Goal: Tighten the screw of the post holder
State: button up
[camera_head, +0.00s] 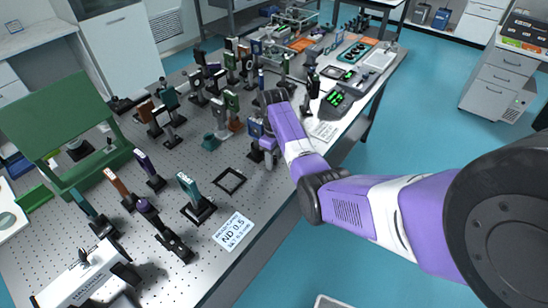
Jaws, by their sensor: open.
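My purple and white arm reaches in from the right over the perforated optical table (180,240). Its far end bends down to my gripper (268,163), which is low over the table near its right edge. The gripper is open; its fingers are small and partly hidden by my own wrist. A dark post-mounted optic (254,130) stands close beside it on the left; I cannot tell whether they touch. Several post holders stand on the table, but the screw is too small to make out.
A black square frame (229,180) and an "ND 0.5" card (233,231) lie nearer. Several post-mounted optics (190,187) stand at front left, by a green panel (62,118). More mounts crowd the table behind. A device with green displays (336,98) is at right.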

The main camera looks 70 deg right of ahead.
jog(key=shift+c, duration=0.5)
grip_shut()
jog(key=shift+n, duration=0.8)
jog(key=shift+o, duration=0.5)
grip_release()
jog(key=shift+r+b, duration=0.65)
jog(key=shift+r, duration=3.25)
